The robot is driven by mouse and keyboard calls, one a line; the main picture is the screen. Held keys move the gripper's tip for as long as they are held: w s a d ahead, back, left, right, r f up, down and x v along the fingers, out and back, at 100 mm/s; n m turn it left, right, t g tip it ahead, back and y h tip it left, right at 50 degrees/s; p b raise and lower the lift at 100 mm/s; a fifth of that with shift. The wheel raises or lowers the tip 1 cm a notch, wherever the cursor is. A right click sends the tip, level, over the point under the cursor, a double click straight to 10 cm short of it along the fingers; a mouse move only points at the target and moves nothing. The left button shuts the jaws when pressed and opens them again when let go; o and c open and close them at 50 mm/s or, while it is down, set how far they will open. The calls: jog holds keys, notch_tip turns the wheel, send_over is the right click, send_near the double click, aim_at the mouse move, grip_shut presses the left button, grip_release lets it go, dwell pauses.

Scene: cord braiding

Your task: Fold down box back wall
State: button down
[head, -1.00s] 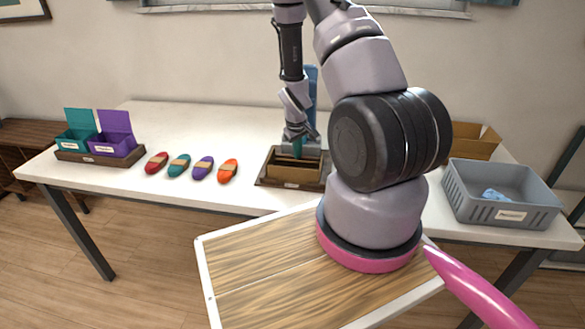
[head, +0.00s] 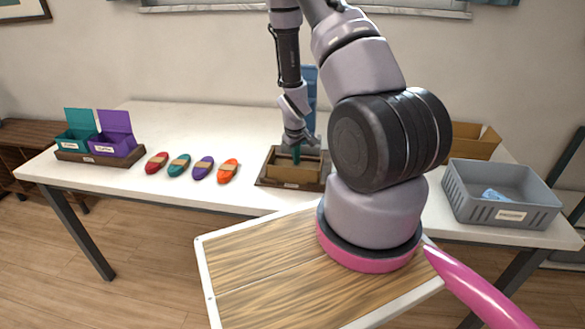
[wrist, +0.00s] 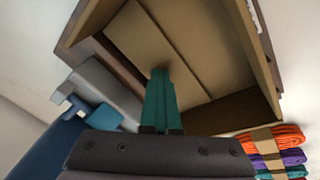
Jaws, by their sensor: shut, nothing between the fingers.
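The open brown cardboard box (head: 290,172) sits in a dark wooden tray (head: 262,182) at the middle of the table. My gripper (head: 296,158) points down at the back part of the box, with its teal fingers shut together and empty. In the wrist view my fingertips (wrist: 158,72) reach over the box's inside, near a lighter tan panel (wrist: 150,45). I cannot tell whether the fingers touch that panel. The box's back wall is partly hidden by my gripper, and its angle is unclear.
Red, teal, purple and orange cord bundles (head: 203,168) lie left of the tray. Teal and purple bins (head: 113,146) stand at the far left. A blue upright (head: 310,85) stands behind the box. A grey crate (head: 500,192) and a cardboard box (head: 478,145) stand right.

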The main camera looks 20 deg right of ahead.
jog(key=shift+s+f, duration=0.1)
jog(key=shift+s, duration=0.1)
jog(key=shift+s+a+f, duration=0.1)
jog(key=shift+s+f, duration=0.1)
jog(key=shift+w+r, duration=0.25)
jog(key=shift+r, duration=0.3)
jog(key=shift+w+r, duration=0.1)
dwell(0.4)
jog(key=shift+r, duration=0.2)
notch_tip(320, 180, up, 8)
jog(key=shift+f, duration=0.2)
dwell(0.4)
